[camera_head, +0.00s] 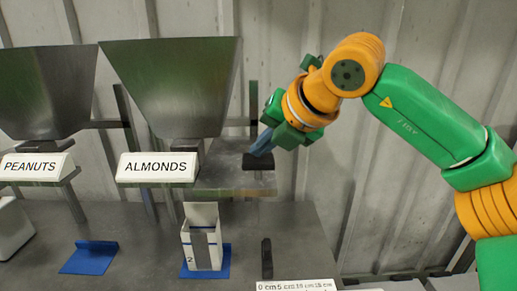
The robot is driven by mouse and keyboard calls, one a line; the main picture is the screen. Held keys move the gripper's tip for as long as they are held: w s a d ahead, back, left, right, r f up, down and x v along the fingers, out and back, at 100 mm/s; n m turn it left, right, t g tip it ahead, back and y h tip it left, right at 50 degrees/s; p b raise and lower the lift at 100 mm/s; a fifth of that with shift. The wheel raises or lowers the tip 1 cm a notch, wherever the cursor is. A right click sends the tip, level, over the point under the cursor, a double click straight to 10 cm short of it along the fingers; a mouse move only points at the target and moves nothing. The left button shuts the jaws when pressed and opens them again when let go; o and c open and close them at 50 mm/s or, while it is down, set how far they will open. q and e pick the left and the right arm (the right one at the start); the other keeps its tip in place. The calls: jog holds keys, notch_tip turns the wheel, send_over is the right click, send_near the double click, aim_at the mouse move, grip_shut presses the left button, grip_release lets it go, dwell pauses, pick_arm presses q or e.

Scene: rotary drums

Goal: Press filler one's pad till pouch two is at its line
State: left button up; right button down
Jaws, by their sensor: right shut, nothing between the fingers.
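The pouch marked 2 (213,255) is an open-topped white pouch with a blue line across it and a grey strip down its front. It stands upright below the ALMONDS hopper (172,85). A dark pad (258,166) sits on the grey shelf to the right of that hopper's outlet. My right gripper (262,146) is shut and empty, its fingertips pointing down at the pad, touching it or just above; I cannot tell which. The PEANUTS hopper (45,90) is at the left. No filler number is readable. The pouch's fill level cannot be made out. My left gripper is not in view.
A blue bracket (90,258) lies empty on the grey table, and another (226,264) is under the pouch. A white container (12,230) is at the left edge. A short black post (267,258) and a centimetre scale (295,285) are at the front right.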

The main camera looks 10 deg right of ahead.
aim_at(261, 161)
jog(key=shift+f+b, duration=0.35)
jog(key=shift+f, duration=0.05)
jog(key=shift+r, duration=0.15)
dwell(0.4)
jog(key=shift+w+r+p, duration=0.1)
jog(key=shift+r+p, duration=1.7)
jog(key=shift+r, duration=0.15)
notch_tip(261, 161, up, 5)
jog(key=p, duration=0.4)
